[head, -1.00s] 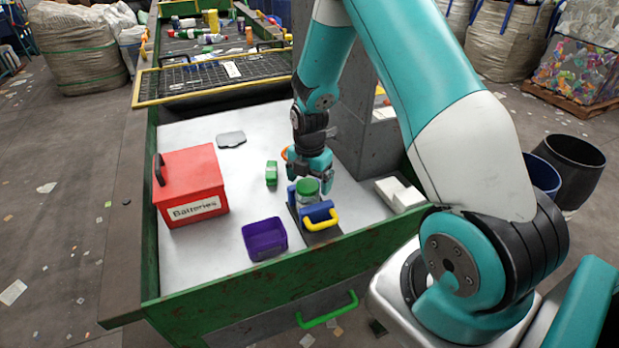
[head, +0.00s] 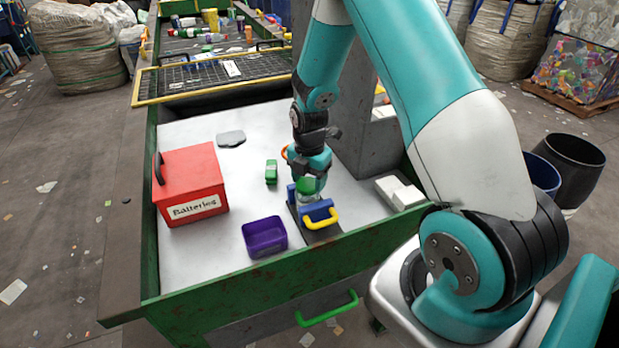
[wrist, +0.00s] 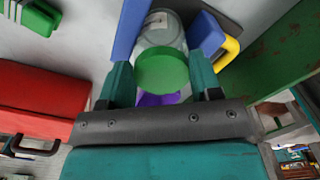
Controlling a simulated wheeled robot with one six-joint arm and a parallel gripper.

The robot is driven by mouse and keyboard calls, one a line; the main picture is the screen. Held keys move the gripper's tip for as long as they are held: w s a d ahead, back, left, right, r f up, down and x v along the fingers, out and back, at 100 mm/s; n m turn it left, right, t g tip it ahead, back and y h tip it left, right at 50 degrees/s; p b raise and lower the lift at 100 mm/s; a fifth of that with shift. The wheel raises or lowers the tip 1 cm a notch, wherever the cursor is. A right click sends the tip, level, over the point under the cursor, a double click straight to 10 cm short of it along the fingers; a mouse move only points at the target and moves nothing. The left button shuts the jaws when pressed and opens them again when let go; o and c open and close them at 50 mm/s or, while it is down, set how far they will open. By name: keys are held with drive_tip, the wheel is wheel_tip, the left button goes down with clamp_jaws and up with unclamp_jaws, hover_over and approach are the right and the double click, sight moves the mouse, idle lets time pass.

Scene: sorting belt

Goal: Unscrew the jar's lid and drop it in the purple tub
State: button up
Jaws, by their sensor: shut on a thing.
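The jar (wrist: 165,28) is clear glass and stands between the blue jaws of a clamp (head: 318,211) with a yellow handle. Its round green lid (wrist: 162,70) is at the jar's mouth; I cannot tell whether it is loose. My gripper (head: 306,180) is over the jar and shut on the lid, one teal finger on each side in the wrist view (wrist: 162,82). In the head view the fingers partly hide the lid and jar. The purple tub (head: 265,237) stands left of the clamp, open and empty; a bit of it shows below the lid in the wrist view.
A red box labelled Batteries (head: 190,185) stands at the left. A small green item (head: 271,171) and a flat grey piece (head: 231,139) lie behind the tub. White blocks (head: 400,193) sit at the right. A green rim (head: 200,297) edges the table.

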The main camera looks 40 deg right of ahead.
sight(309, 181)
drive_tip(key=n, duration=0.5)
drive_tip(key=shift+s+f+n, duration=0.15)
drive_tip(key=shift+n, duration=0.25)
drive_tip(key=o, duration=1)
drive_tip(key=shift+c, duration=0.2)
drive_tip(key=shift+r+p, duration=2.15)
drive_tip(key=shift+r, duration=0.55)
drive_tip(key=shift+f, duration=0.1)
